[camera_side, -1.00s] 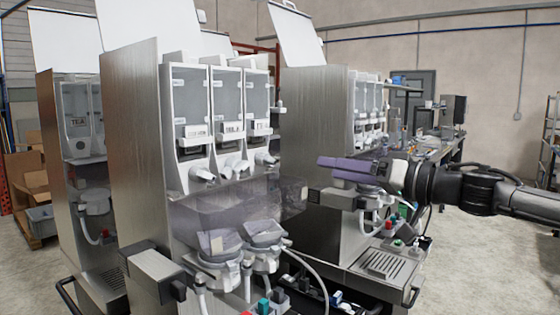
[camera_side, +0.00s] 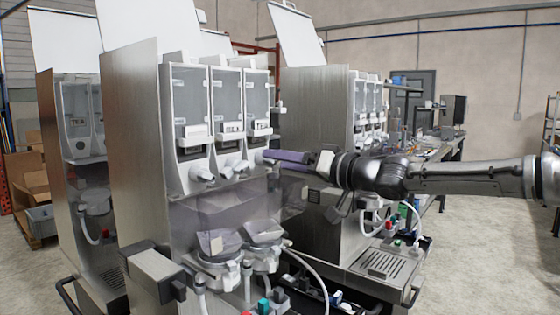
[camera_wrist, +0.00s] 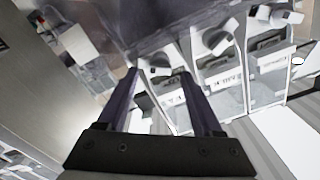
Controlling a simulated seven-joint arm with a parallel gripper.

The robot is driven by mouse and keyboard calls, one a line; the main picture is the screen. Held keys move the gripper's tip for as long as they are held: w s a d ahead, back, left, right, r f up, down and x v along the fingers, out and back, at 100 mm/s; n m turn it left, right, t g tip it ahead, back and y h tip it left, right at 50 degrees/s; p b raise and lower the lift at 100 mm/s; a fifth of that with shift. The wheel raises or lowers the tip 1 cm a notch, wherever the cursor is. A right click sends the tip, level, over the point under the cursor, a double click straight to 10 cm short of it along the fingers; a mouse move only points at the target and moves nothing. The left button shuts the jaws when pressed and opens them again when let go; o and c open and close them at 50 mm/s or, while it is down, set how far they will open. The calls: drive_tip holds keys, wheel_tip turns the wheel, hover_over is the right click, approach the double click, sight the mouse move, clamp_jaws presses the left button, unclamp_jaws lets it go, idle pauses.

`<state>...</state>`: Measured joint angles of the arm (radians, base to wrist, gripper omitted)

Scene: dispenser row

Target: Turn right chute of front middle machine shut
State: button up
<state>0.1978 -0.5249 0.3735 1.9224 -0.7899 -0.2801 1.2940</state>
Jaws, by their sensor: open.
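The front middle machine (camera_side: 215,125) has three clear canisters with a white chute under each. Its right chute (camera_side: 260,160) is partly hidden by the tip of my gripper (camera_side: 268,155), which reaches in level from the right with purple fingers. The wrist view shows the machine upside down. There my open gripper (camera_wrist: 157,76) has the right chute (camera_wrist: 154,64) between its fingertips, with nothing clamped. I cannot tell whether a finger touches the chute. The middle chute (camera_side: 235,168) and left chute (camera_side: 202,173) stand to the left.
Below the chutes is a see-through purple guard (camera_side: 225,210) over two mixing bowls (camera_side: 218,246). Another machine (camera_side: 318,120) stands behind to the right, and a tea machine (camera_side: 80,120) at the left. The aisle floor (camera_side: 480,240) at the right is clear.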

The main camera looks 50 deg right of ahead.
drive_tip(key=shift+w, duration=0.6)
clamp_jaws()
